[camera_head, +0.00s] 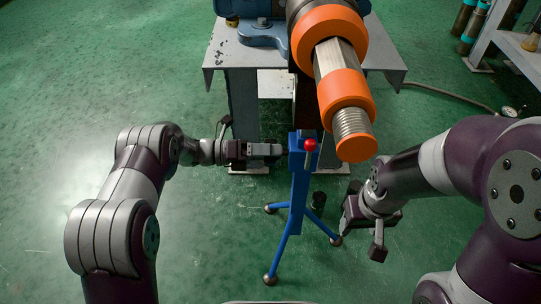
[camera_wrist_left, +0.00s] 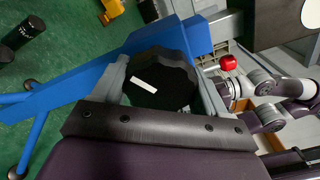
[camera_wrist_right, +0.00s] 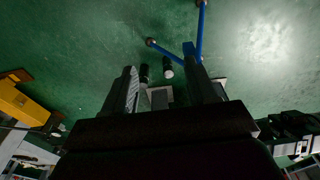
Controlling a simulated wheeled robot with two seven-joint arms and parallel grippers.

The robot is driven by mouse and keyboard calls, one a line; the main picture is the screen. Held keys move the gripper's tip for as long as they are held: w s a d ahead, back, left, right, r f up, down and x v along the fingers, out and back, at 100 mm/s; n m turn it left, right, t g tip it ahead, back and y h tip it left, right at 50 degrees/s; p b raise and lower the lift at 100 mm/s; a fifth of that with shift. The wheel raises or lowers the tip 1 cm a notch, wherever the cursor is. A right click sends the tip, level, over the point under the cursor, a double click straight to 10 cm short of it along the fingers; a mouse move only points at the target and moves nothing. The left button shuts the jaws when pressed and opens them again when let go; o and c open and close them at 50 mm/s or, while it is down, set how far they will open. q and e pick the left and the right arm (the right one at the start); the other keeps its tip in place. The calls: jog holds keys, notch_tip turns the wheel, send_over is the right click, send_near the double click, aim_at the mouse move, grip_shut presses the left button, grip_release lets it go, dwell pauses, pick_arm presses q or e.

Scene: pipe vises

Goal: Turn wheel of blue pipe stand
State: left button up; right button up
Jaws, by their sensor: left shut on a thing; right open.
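The blue pipe stand (camera_head: 297,190) stands upright on splayed legs with ball feet, below the machine's orange-ringed pipe. Its black wheel (camera_wrist_left: 172,72), lobed and with a white mark, shows in the left wrist view on the side of the blue post. My left gripper (camera_head: 278,150) reaches the stand's upper part from the left. Its fingers (camera_wrist_left: 164,92) lie on both sides of the wheel and are shut on it.
The pipe (camera_head: 338,65) with orange rings (camera_head: 346,92) juts out from a grey metal table (camera_head: 225,60) above the stand. A red ball knob (camera_head: 311,145) sits at the stand's top. A shelf (camera_head: 520,55) stands at the far right.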

pick_arm(q)
jog(key=m+b, duration=0.1)
jog(key=f+m+b, duration=0.1)
jog(key=m+b, duration=0.1)
jog(key=shift+s+m, duration=0.1)
jog(key=shift+m, duration=0.2)
jog(key=m+b, duration=0.5)
jog(key=shift+r+m+b, duration=0.15)
jog(key=shift+m+b, duration=0.95)
jog(key=shift+b, duration=0.55)
jog(key=o, duration=1)
jog(key=shift+o, duration=0.2)
jog(key=shift+r, duration=0.15)
